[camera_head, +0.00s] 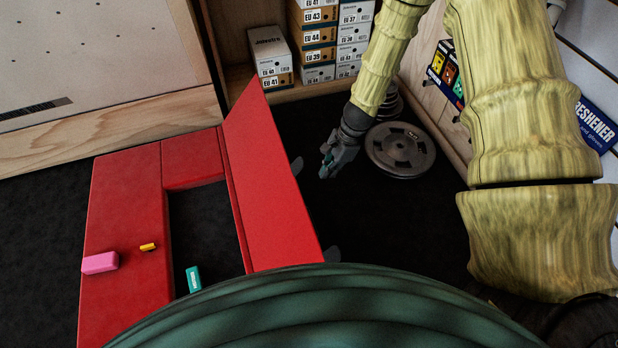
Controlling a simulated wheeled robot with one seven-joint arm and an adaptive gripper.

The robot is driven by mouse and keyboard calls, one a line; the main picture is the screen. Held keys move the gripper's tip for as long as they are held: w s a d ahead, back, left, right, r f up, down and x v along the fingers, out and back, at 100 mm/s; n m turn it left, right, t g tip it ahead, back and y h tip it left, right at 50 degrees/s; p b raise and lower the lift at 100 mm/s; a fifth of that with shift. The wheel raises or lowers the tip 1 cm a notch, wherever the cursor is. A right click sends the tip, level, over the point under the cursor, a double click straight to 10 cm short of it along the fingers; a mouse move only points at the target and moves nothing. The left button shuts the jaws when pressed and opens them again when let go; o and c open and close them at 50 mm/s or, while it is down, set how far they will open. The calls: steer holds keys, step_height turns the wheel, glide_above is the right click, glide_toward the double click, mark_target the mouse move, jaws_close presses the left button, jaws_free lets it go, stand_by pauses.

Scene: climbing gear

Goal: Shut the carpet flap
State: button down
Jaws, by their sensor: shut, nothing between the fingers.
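The carpet flap (271,187) is a red panel standing up, tilted to the right, along the right side of a dark rectangular opening (208,232). The opening is set in a red mat (120,225) on the floor. My gripper (326,170) is to the right of the flap's upper part, with a visible gap between them in the picture. Its fingers are shut and hold nothing. The near end of the mat and the flap's lower corner are partly hidden behind my own green body.
Weight plates (400,150) lie right of my gripper. Shoe boxes (315,40) stand behind. Dark floor (385,225) right of the flap is clear.

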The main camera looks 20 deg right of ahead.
steer(key=a+f+b, duration=0.4)
steer(key=a+f, duration=0.2)
steer(key=shift+w+a, duration=0.35)
stand_by(0.5)
steer(key=shift+r+p, duration=0.2)
steer(key=shift+p, duration=0.1)
